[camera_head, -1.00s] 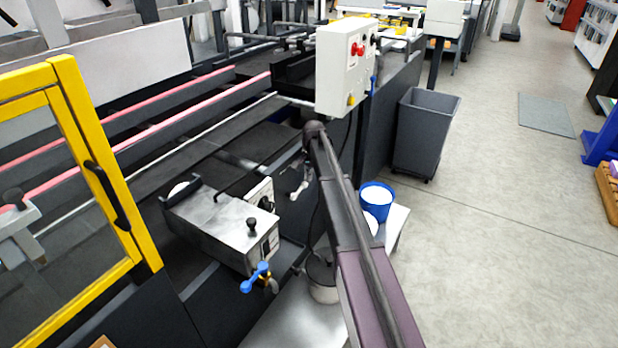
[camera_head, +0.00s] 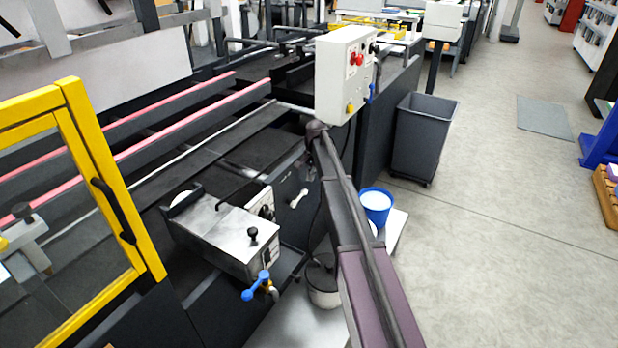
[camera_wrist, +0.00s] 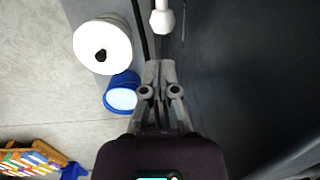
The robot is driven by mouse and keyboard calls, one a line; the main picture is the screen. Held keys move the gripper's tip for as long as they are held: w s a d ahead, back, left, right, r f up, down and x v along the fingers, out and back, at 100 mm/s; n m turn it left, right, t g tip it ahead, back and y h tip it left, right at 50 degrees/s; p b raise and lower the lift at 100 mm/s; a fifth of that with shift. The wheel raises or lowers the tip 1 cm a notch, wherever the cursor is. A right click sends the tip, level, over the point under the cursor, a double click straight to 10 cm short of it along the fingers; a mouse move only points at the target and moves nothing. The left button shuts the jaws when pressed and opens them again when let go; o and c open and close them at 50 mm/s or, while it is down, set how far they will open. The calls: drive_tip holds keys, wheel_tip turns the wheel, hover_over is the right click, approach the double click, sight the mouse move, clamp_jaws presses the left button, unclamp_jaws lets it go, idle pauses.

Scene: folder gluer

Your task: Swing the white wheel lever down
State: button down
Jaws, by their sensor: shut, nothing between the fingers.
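The white lever (camera_head: 298,199) shows in the head view as a small white piece on the machine's dark side, left of my arm. In the wrist view a white rod with a rounded knob (camera_wrist: 162,20), apparently the same lever, hangs at the top, just beyond the fingertips. My gripper (camera_wrist: 157,66) is shut and empty, its tips pointing at the knob with a small gap showing between them. In the head view my gripper is mostly hidden by my arm. The lever's pivot and any wheel cannot be made out.
A steel glue unit (camera_head: 228,236) with a blue-handled valve (camera_head: 256,286) stands left of my arm. A blue bucket (camera_head: 376,206) and a grey pot (camera_head: 322,284) stand low nearby. A grey bin (camera_head: 421,140) stands behind.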

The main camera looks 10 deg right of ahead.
drive_tip(key=w+d+r+p, duration=0.4)
drive_tip(key=d+r+p, duration=0.1)
drive_tip(key=r+p, duration=0.2)
drive_tip(key=shift+d+r+p, duration=0.15)
drive_tip(key=shift+r+p, duration=0.15)
drive_tip(key=shift+r, duration=0.35)
drive_tip(key=shift+w, duration=0.1)
drive_tip(key=s+a+r+n+p, duration=0.1)
drive_tip(key=s+a+n, duration=0.2)
drive_tip(key=s, duration=1.1)
drive_tip(key=s+a+r+n+p, duration=0.2)
drive_tip(key=s+a, duration=0.2)
drive_tip(key=s, duration=1)
drive_tip(key=s+a+r+n+h+p, duration=0.1)
drive_tip(key=s+a+n+p, duration=0.1)
drive_tip(key=s, duration=1.2)
drive_tip(key=shift+a+r+n, duration=0.4)
drive_tip(key=shift+a+n, duration=0.3)
drive_tip(key=shift+n, duration=0.1)
